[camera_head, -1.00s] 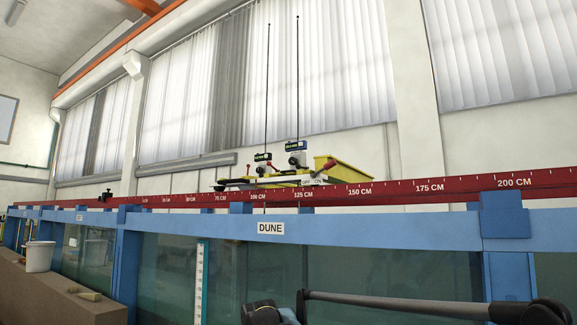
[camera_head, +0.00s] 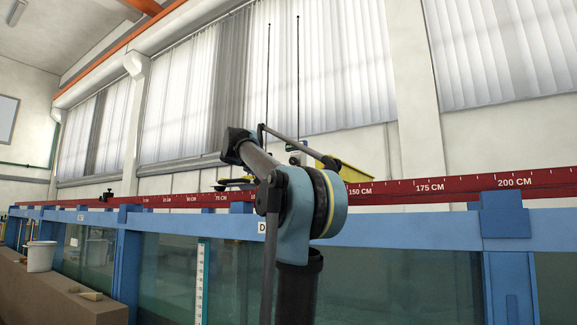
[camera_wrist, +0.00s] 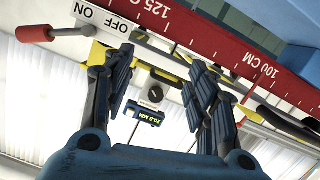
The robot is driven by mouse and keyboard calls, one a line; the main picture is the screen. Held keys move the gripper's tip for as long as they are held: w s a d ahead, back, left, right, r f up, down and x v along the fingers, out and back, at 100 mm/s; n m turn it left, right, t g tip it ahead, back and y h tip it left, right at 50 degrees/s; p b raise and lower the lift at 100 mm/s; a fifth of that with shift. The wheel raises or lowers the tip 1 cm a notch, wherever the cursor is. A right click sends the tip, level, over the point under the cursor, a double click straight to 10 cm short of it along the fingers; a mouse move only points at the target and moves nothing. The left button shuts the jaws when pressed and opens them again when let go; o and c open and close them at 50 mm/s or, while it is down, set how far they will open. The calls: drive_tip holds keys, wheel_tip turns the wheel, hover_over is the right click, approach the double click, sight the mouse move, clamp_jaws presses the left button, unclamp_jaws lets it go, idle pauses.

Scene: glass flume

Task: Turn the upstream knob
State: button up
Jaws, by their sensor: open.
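In the wrist view, my gripper (camera_wrist: 160,60) is open and empty, with one dark finger on each side of a small round dark knob (camera_wrist: 155,94). The knob shows in the gap between the fingers, apart from both. Beside it is a dark blue gauge display (camera_wrist: 143,113) that reads 20.0 MM, upside down. I cannot tell whether this is the upstream knob. In the head view my raised arm covers most of the yellow gauge carriage and my gripper; a bit of one gauge (camera_head: 297,158) shows behind the arm.
A red scale rail (camera_head: 430,188) runs along the blue flume frame (camera_head: 400,228). The wrist view shows a red-handled lever (camera_wrist: 35,33) and an ON/OFF label (camera_wrist: 105,18) near the left finger. A yellow box (camera_head: 352,173) and two thin upright rods (camera_head: 298,80) stand behind my arm.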

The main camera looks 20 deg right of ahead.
drive_tip(key=w+a+r+t+h, duration=0.15)
drive_tip(key=w+r, duration=0.35)
drive_tip(key=r, duration=0.5)
drive_tip(key=shift+m+t, duration=0.25)
drive_tip(key=shift+m, duration=0.05)
drive_tip(key=x, duration=1.7)
drive_tip(key=shift+s+d+f, duration=0.15)
drive_tip(key=shift+f, duration=0.15)
drive_tip(key=c, duration=1)
drive_tip(key=shift+a, duration=0.25)
drive_tip(key=shift+c, duration=0.2)
drive_tip(key=shift+d, duration=0.2)
